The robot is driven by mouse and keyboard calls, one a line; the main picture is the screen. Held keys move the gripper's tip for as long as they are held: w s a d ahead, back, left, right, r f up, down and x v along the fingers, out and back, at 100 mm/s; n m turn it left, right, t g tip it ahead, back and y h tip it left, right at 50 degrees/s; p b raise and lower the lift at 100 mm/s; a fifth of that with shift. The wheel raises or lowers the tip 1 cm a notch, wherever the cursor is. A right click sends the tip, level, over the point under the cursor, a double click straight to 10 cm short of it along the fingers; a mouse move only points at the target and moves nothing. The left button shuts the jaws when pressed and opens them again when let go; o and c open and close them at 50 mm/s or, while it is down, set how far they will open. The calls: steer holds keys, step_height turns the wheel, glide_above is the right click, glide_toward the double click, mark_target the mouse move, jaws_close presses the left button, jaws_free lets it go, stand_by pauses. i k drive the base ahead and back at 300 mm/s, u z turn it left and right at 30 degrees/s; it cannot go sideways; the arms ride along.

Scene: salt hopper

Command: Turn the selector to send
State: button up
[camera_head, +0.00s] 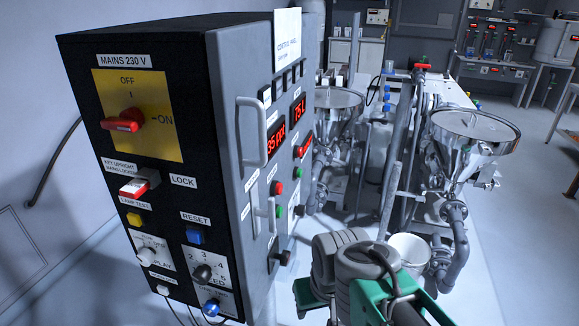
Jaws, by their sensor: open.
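A dark control box (150,75) with a grey right-hand face (235,90) stands at the left. No label that I can read says "send", so I cannot tell which control is the selector. A red-handled switch (124,121) sits on a yellow OFF/ON plate. On the grey face, a red handle (305,147), seen edge-on, sits below the red displays. Grey and green links of my arm fill the bottom centre; my gripper's fingers do not show.
A pale handle (250,133) sticks out from the grey face. Steel hoppers (468,135) and pipework stand behind and to the right of my arm. A white bucket (410,250) is just behind it. Pale floor is free at the lower right.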

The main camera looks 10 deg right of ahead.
mark_target(299, 210)
steer(key=k, duration=0.5)
steer(key=u, duration=0.7)
steer(key=i, duration=0.15)
steer(key=u, duration=0.05)
